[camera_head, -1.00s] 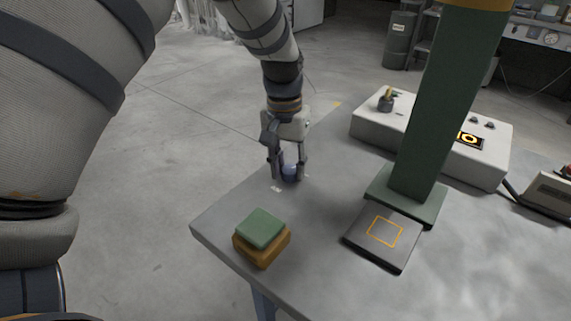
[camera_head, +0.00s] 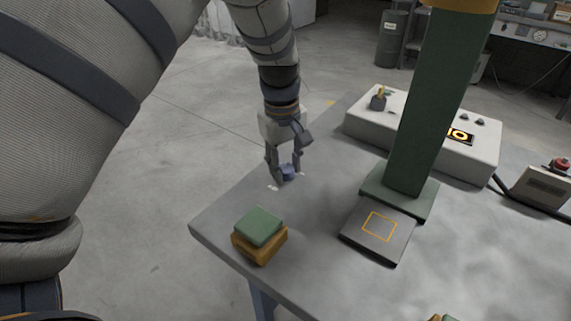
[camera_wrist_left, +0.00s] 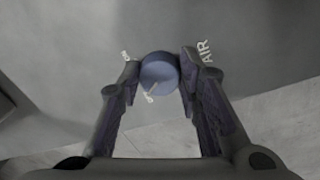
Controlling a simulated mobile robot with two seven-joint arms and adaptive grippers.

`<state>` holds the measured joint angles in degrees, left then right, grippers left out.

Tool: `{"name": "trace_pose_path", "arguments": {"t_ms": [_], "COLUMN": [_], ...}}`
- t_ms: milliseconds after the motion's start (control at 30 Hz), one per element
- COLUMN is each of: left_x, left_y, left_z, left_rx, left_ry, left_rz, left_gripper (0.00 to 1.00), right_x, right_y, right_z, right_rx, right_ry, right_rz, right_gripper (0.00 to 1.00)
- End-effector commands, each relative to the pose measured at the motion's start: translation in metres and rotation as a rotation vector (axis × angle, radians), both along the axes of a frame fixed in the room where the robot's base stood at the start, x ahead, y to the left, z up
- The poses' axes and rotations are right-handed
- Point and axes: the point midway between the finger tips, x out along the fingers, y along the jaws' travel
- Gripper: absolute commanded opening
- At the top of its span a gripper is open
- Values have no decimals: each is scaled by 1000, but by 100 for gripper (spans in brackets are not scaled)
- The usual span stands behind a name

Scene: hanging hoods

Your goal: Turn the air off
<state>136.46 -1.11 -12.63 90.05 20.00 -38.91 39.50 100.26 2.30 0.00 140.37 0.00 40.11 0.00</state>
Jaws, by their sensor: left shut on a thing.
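A round blue-purple knob (camera_head: 288,172) sits on the grey table near its left edge. It also shows in the left wrist view (camera_wrist_left: 159,72), with a pale pointer mark on it aimed to the lower left. White lettering "AIR" (camera_wrist_left: 206,50) stands on the table right of the knob, and a smaller label (camera_wrist_left: 125,55) stands to its left. My left gripper (camera_head: 284,171) points down over the knob and is shut on it, one finger on each side. In the wrist view the left gripper (camera_wrist_left: 159,76) has its fingertips against the knob's sides. My right gripper is not in view.
A green post (camera_head: 425,110) stands on the table, with a dark plate (camera_head: 377,229) bearing an orange square before it. A green block (camera_head: 259,226) lies on an orange one (camera_head: 260,247) at the near left. A white control box (camera_head: 400,128) is behind.

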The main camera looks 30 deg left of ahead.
Motion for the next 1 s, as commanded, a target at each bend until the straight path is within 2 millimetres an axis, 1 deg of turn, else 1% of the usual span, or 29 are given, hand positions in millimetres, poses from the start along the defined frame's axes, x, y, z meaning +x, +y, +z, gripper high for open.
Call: {"name": "trace_pose_path", "arguments": {"t_ms": [200,400,600,1000], "left_x": [0,0,0,0], "left_y": [0,0,0,0], "left_z": [-1,-1,-1,-1], "left_rx": [2,1,0,0], "left_ry": [1,2,2,2], "left_rz": [125,195,225,232], "left_gripper": [4,4,4,4], "right_x": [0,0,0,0], "right_y": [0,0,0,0], "right_z": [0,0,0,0], "right_rx": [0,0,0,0], "right_ry": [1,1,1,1], "right_rz": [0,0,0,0], "right_gripper": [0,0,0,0]}}
